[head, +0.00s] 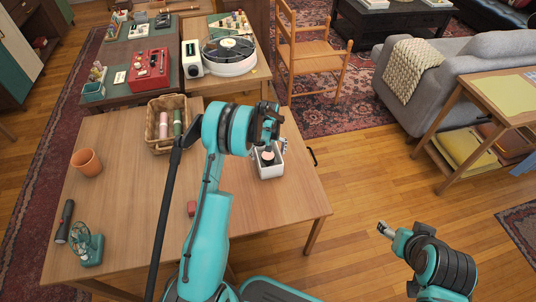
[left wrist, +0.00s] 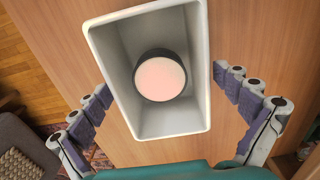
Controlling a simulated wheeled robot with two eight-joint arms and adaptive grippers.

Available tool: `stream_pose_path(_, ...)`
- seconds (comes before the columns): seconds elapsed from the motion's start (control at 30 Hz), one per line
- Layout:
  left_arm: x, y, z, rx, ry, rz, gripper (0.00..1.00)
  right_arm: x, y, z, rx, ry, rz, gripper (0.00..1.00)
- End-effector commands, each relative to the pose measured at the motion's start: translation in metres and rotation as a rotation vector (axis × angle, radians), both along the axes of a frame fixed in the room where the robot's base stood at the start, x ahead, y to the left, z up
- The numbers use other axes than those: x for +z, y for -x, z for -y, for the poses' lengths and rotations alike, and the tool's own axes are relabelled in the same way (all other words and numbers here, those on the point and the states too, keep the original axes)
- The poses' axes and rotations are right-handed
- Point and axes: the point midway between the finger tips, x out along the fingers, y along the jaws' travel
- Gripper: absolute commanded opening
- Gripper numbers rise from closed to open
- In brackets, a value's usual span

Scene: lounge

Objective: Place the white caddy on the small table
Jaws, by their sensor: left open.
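The white caddy (head: 271,172) stands upright near the right edge of the wooden table (head: 130,200). In the left wrist view the caddy (left wrist: 145,130) is an open box holding a round black thing with a pale pink top (left wrist: 160,78). My left gripper (head: 270,143) is over the caddy. It is open, with its purple-padded fingers on either side of the caddy and visible gaps to its walls. My right gripper (head: 387,231) is over the floor at the lower right; its jaws are unclear. A smaller wooden table (head: 470,84) with a lower shelf stands at the right.
A grey sofa (head: 470,50) and wooden chair (head: 312,55) stand behind. Wooden floor (head: 370,175) is clear between the tables.

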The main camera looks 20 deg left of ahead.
Motion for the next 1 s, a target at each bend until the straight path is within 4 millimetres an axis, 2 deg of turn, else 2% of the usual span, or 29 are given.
stream_pose_path(0.17,0.015,0.000,0.000,0.000,0.000,0.000,1.00,0.008,0.000,0.000,0.000,0.000,0.000,0.63)
stream_pose_path(0.5,0.089,0.000,0.000,0.000,0.001,-0.001,1.00,0.035,0.000,0.000,0.000,0.000,0.000,0.63)
stream_pose_path(0.6,0.105,0.000,0.000,0.000,0.001,-0.001,1.00,0.040,0.000,0.000,0.000,0.000,0.000,0.63)
stream_pose_path(0.87,0.134,0.003,0.003,-0.012,-0.001,0.010,1.00,0.045,0.000,0.000,0.000,0.000,0.000,0.63)
stream_pose_path(0.97,0.161,0.012,0.010,-0.046,-0.007,0.042,1.00,0.045,0.000,0.000,0.000,0.000,0.000,0.63)
stream_pose_path(1.0,0.177,0.018,0.015,-0.066,-0.011,0.061,1.00,0.044,0.000,0.000,0.000,0.000,0.000,0.63)
